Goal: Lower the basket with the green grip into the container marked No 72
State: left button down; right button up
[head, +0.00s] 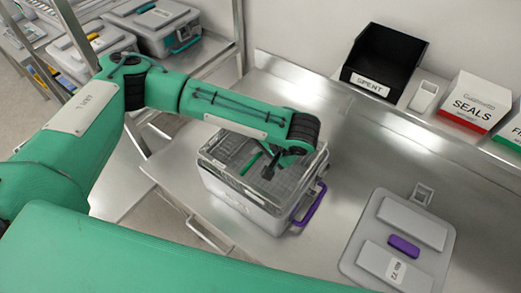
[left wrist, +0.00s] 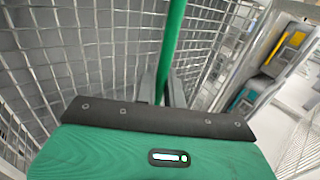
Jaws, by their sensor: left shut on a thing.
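The wire basket (head: 228,150) is at the mouth of a grey container (head: 232,192) with a purple handle (head: 311,206). Its upper part shows above the container's rim; I cannot tell how deep its bottom sits. My left gripper (head: 268,168) points down into the basket, shut on its green grip (head: 251,162). In the left wrist view the green grip (left wrist: 172,45) runs between the fingers (left wrist: 163,88), with basket mesh (left wrist: 85,50) on both sides. The container's own marking is not readable here. My right gripper is out of view.
A grey lid (head: 415,225) with a purple handle lies on the steel bench to the right, its label upside down. A black SPENT bin (head: 385,57) and a SEALS box (head: 474,101) stand on the back ledge. Closed grey containers (head: 152,25) sit on a rack at upper left.

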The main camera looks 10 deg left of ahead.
aim_at(263, 162)
pick_arm(q)
jog(key=shift+f+b, duration=0.8)
jog(key=shift+f, duration=1.65)
jog(key=shift+f+b, duration=1.35)
jog(key=shift+f, duration=2.7)
dwell(1.5)
